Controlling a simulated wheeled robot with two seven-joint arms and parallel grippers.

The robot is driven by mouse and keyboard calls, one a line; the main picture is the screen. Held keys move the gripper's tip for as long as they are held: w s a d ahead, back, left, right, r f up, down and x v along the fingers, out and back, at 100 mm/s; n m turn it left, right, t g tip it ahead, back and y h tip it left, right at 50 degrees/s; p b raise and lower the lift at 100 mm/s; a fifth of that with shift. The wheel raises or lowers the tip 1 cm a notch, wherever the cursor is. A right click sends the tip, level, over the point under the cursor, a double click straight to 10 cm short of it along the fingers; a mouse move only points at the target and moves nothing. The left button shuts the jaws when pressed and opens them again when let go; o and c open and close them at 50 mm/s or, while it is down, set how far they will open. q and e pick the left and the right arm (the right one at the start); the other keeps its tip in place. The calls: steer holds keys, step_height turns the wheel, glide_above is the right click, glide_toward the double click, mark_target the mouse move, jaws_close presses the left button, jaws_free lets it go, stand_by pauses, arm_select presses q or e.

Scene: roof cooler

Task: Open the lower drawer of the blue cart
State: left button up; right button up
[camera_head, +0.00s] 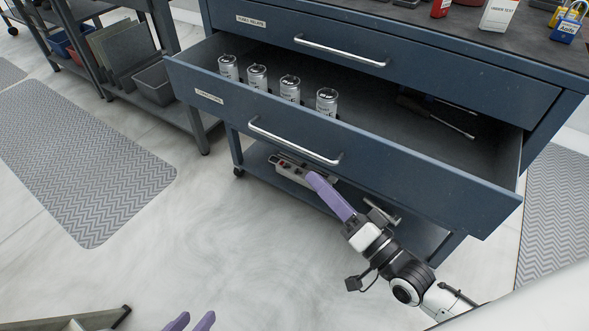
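The blue cart (560,110) has a lower drawer (400,173) that stands well pulled out, its inside showing. The drawer's silver bar handle (293,143) is on its front. The upper drawer (430,75) is shut. My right gripper (318,183), with purple fingers, is just below the lower drawer's handle in the picture. Its fingers overlap in view, so its opening is unclear, and no grip on the handle shows. My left gripper (191,322) is at the bottom edge, its two purple fingertips apart and nothing seen between them; the rest is out of frame.
Several silver cylinders (290,89) stand in a row in the open drawer, with a screwdriver (440,121) to the right. The cart's bottom shelf (262,160) carries a small device. A rack with bins (153,83) stands at left. The floor at lower left is mostly clear.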

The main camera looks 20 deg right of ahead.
mark_target(294, 144)
steer(key=shift+m+t, duration=0.4)
steer(key=b+x, duration=0.1)
steer(key=x, duration=0.6)
steer(key=d+b+x, duration=0.1)
steer(key=x, duration=0.2)
steer(key=shift+w+r+b, duration=0.3)
steer(key=shift+w, duration=0.15)
jaws_close()
